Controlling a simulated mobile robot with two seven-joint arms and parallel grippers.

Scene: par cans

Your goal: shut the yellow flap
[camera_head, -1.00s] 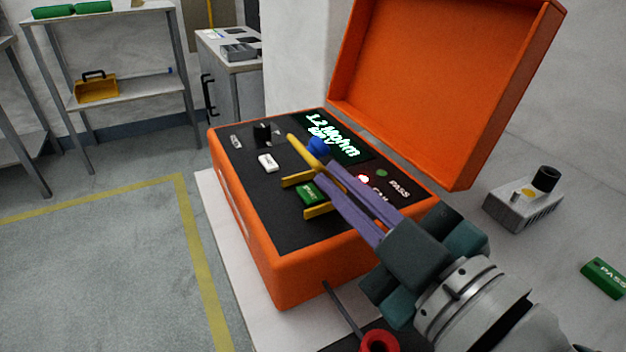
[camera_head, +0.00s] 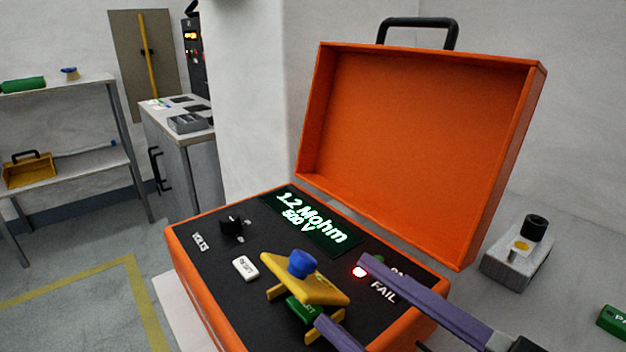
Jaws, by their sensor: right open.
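The yellow flap (camera_head: 325,286) is on the black panel of the orange case. A blue knob (camera_head: 302,263) sits on it. The flap stands tilted above a green button (camera_head: 299,309), which still shows under its near edge between low yellow side walls. My right gripper (camera_head: 340,291) is open, its two purple fingers spread wide. One fingertip is by the red light, right of the flap; the other is low, close to the green button. I cannot tell whether either touches the flap. My left gripper is not in view.
The case's orange lid (camera_head: 415,150) stands open behind the panel. A grey box (camera_head: 517,262) stands to the right.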

